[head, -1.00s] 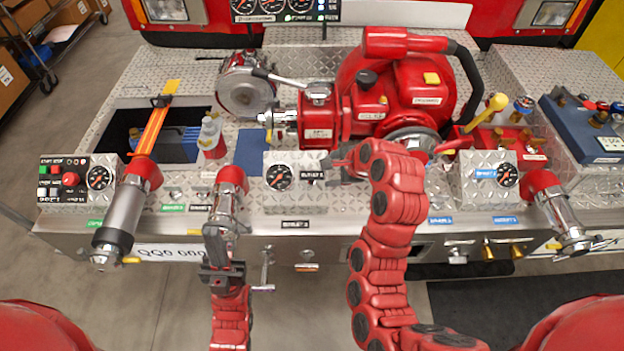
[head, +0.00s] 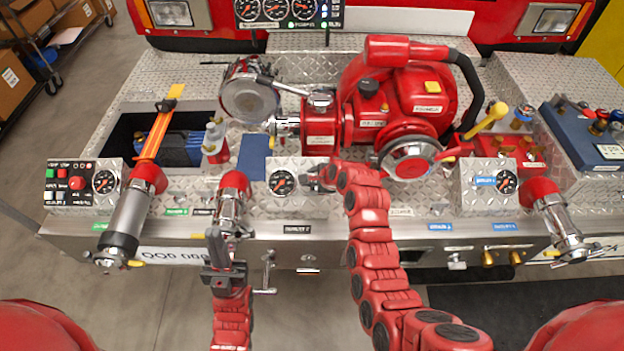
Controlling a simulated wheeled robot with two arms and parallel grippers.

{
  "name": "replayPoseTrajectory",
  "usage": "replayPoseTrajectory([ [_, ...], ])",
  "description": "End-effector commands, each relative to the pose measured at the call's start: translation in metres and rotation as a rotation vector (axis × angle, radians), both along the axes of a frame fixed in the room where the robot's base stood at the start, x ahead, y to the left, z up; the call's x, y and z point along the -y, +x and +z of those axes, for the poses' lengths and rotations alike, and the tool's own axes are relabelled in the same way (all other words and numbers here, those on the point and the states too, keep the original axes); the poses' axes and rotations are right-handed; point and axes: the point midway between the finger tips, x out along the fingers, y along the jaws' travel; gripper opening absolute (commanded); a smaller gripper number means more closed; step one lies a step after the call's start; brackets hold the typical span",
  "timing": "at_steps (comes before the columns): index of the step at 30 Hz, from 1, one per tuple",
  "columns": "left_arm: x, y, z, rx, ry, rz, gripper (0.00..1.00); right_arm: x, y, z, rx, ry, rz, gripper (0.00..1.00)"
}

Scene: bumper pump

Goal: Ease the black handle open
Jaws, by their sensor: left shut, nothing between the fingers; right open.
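A black curved handle (head: 469,88) runs down the right side of the red pump (head: 405,95); I cannot tell whether this is the black handle meant. My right gripper (head: 312,178) is open just right of the middle gauge (head: 282,183), low in front of the pump and well apart from that curved handle. It covers the spot where a small dark part showed on the panel, and contact cannot be made out. My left gripper (head: 215,240) is shut and empty, in front of the red-collared pipe outlet (head: 233,195) at the bumper's front.
The diamond-plate bumper (head: 330,255) spans the view. A silver lever (head: 268,270) hangs right of my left gripper. A larger capped pipe (head: 125,225) stands at left, another (head: 560,225) at right. A yellow lever (head: 487,118) rises right of the pump.

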Motion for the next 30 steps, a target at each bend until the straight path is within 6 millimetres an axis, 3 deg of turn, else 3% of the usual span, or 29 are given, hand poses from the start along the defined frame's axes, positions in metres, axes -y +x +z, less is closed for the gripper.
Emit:
replayPoseTrajectory([
  [11,0.0000,0.0000,0.0009,0.000,0.000,0.000,0.00,-0.0007,0.0018,-0.0022,0.003,0.000,-0.001,0.70],
  [22,-0.0001,0.0001,0.0009,0.000,0.000,0.000,0.00,-0.0006,0.0016,-0.0024,0.001,0.000,-0.002,0.03],
  [30,0.0000,0.0000,0.0009,0.000,0.000,0.000,0.00,-0.0006,0.0014,-0.0025,0.001,0.000,-0.002,0.00],
])
